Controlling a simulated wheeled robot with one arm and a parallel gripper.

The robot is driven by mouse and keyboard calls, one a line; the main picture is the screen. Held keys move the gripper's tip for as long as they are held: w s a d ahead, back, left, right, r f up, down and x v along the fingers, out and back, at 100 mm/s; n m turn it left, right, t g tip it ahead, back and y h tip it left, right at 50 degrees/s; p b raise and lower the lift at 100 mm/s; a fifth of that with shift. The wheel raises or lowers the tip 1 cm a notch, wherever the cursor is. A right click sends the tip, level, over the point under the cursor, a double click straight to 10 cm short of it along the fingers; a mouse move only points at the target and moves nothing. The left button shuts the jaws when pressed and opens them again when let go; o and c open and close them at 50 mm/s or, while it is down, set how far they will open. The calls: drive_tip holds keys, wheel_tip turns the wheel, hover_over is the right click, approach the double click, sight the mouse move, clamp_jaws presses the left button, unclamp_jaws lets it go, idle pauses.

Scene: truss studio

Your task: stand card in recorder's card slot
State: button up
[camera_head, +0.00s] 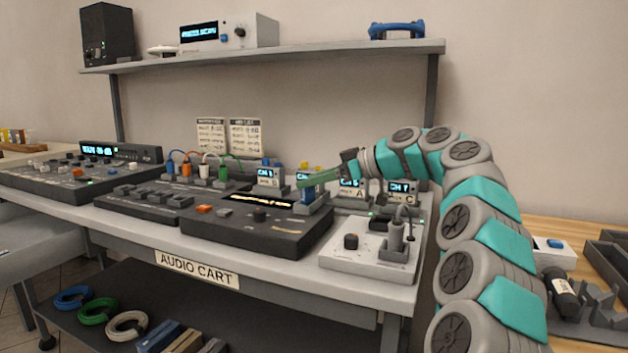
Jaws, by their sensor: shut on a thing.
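My gripper (305,181) reaches in from the right with its green fingers pointing left and slightly down, over the back right of the dark recorder console (240,229). It is shut on what looks like the card (309,204), a small blue piece that shows below the fingertips. The piece looks upright at the console's back right edge. The fingers hide its upper part. I cannot tell whether its lower edge is in a slot or above it.
Several small units with CH displays (268,178) stand close behind the console. A white box with a dark knob (351,241) and upright plug (396,236) stands to the right. A mixer (75,182) is on the left. A shelf (300,53) hangs above.

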drive_tip(key=shift+f, duration=0.1)
drive_tip(key=o, duration=1.1)
drive_tip(key=shift+c, duration=0.2)
drive_tip(key=shift+d, duration=0.1)
drive_tip(key=v, duration=1)
drive_tip(key=shift+s+d+r+p, duration=0.2)
drive_tip(key=shift+d+p, duration=0.15)
drive_tip(key=shift+p, duration=0.1)
drive_tip(key=shift+s, duration=0.1)
